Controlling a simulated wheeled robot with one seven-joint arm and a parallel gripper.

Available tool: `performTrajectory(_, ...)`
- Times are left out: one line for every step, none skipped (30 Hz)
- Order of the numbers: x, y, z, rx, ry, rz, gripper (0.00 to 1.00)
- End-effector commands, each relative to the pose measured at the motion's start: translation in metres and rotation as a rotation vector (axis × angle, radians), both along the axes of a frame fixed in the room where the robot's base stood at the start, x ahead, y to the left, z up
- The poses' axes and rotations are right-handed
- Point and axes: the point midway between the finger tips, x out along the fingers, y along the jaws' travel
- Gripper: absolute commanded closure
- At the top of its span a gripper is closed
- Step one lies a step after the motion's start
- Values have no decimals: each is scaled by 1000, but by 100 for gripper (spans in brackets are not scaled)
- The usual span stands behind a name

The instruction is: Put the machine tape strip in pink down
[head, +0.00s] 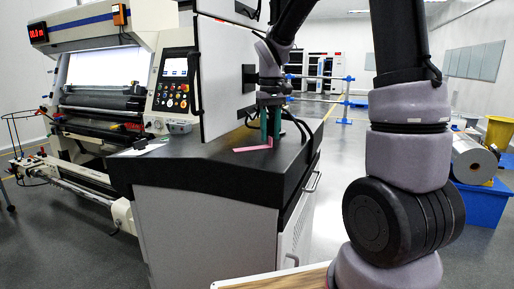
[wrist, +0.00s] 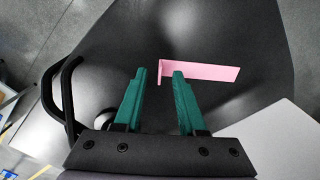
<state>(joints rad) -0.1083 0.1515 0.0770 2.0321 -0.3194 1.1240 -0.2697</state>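The pink machine tape strip (head: 252,149) lies on the dark top of the grey cabinet in the head view. It has a long flat arm and a short bent end beside my fingers. The wrist view also shows the strip (wrist: 210,71), its long arm reaching right and its short end just beyond the gap between the fingertips. My gripper (wrist: 157,73) has two green fingers spread apart with nothing clamped between them. The right fingertip overlaps the strip's near edge; I cannot tell if they touch. The gripper (head: 270,138) points down at the cabinet top in the head view.
The cabinet's dark top (head: 205,164) is mostly clear in front of the strip. A black curved handle (wrist: 66,95) shows left of the fingers in the wrist view.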

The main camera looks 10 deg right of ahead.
Motion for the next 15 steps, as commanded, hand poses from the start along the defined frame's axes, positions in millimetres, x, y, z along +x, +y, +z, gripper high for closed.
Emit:
performTrajectory(-1, 0, -7, 0, 3, 1, 60)
performTrajectory(0, 0, -10, 0, 2, 1, 60)
performTrajectory(0, 0, -13, 0, 1, 1, 60)
performTrajectory(0, 0, -14, 0, 1, 0, 60)
performTrajectory(0, 0, -15, 0, 0, -1, 60)
performTrajectory(0, 0, -16, 0, 0, -1, 60)
performTrajectory(0, 0, -16, 0, -1, -1, 60)
performTrajectory(0, 0, -16, 0, -1, -1, 60)
performTrajectory(0, 0, -16, 0, -1, -1, 60)
performTrajectory(0, 0, -16, 0, -1, -1, 60)
performTrajectory(0, 0, -16, 0, -1, -1, 60)
performTrajectory(0, 0, -16, 0, -1, -1, 68)
performTrajectory(0, 0, -16, 0, -1, -1, 79)
performTrajectory(0, 0, -16, 0, -1, -1, 91)
performTrajectory(0, 0, -16, 0, -1, -1, 100)
